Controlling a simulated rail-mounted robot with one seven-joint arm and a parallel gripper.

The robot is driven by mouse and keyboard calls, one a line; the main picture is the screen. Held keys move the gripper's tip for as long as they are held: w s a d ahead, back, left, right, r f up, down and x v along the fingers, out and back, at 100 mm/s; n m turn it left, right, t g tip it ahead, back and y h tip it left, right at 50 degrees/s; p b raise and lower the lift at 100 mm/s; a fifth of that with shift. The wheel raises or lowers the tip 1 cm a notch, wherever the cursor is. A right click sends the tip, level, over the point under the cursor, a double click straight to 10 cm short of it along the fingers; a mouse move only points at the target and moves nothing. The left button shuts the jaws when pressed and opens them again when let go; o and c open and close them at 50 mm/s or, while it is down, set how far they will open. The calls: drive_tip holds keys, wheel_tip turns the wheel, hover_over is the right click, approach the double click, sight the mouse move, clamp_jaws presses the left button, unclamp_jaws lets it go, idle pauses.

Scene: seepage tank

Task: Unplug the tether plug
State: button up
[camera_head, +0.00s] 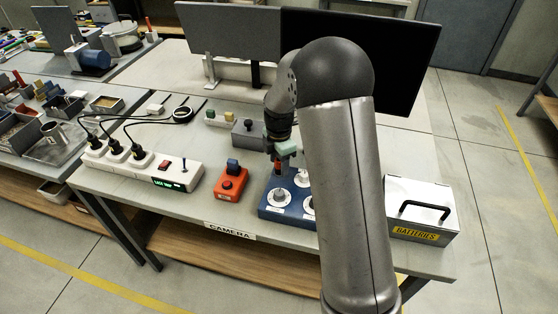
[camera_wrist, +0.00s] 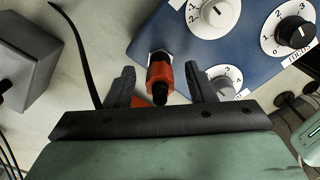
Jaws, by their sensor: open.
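The red tether plug (camera_wrist: 160,76) has a pale metallic collar and sits at the edge of a blue control box (camera_wrist: 220,50) with white-ringed dials. In the head view the red plug (camera_head: 277,167) shows just under my gripper (camera_head: 283,157), at the back of the blue box (camera_head: 270,211). In the wrist view my gripper (camera_wrist: 159,82) is open. One finger is on each side of the plug, with a visible gap on both sides. A black cable (camera_wrist: 82,45) runs down at the left behind the finger.
An orange box with a blue switch (camera_head: 231,182) and a white power strip (camera_head: 140,168) with several plugs stand to the left. A grey box with a knob (camera_head: 247,136) stands behind. The white batteries case (camera_head: 420,207) is at the right. Two monitors (camera_head: 228,32) stand at the back.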

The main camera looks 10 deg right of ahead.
clamp_jaws()
drive_tip(key=shift+r, duration=0.45)
drive_tip(key=shift+r+p, duration=1.7)
drive_tip(key=shift+r, duration=0.9)
